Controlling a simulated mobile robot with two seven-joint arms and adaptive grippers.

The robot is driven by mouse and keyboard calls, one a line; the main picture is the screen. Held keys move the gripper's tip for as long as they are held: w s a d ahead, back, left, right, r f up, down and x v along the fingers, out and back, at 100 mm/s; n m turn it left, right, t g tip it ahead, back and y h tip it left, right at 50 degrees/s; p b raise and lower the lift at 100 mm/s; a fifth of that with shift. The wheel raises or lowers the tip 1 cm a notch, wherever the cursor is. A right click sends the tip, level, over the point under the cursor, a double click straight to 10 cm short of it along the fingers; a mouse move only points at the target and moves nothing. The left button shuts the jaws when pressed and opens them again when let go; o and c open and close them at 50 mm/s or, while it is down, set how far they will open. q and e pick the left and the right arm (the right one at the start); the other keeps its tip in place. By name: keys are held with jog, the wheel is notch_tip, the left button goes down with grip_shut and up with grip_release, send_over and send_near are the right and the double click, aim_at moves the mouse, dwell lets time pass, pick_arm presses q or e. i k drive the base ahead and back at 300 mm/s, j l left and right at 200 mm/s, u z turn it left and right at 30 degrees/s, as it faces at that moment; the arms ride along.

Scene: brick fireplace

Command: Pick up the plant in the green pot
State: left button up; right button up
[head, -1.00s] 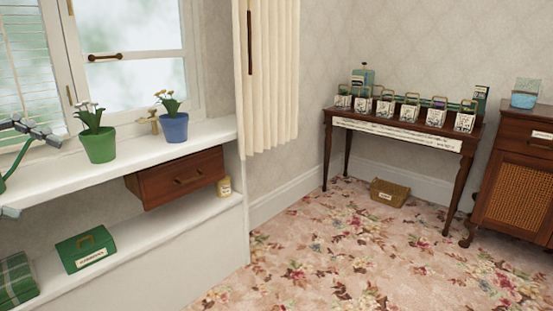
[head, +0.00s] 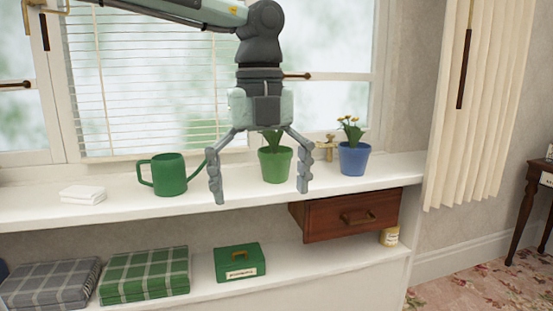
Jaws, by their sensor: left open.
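The plant in the green pot (head: 275,164) stands upright on the white windowsill in the head view. Its leaves are partly hidden behind my left gripper, and its flowers cannot be seen. My left gripper (head: 259,193) points down with its two fingers spread wide and nothing between them. In the picture the pot shows between the fingers, closer to the right finger. The gripper appears nearer to the camera than the pot, and I cannot tell any contact. My right gripper is not in view.
A blue pot with yellow flowers (head: 354,158) stands right of the green pot, with a small brass object (head: 326,148) between them. A green watering can (head: 169,174) and folded white cloth (head: 82,194) are left.

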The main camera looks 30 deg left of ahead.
aim_at(275, 159)
jog(key=i+j, duration=1.2)
jog(key=i, duration=0.05)
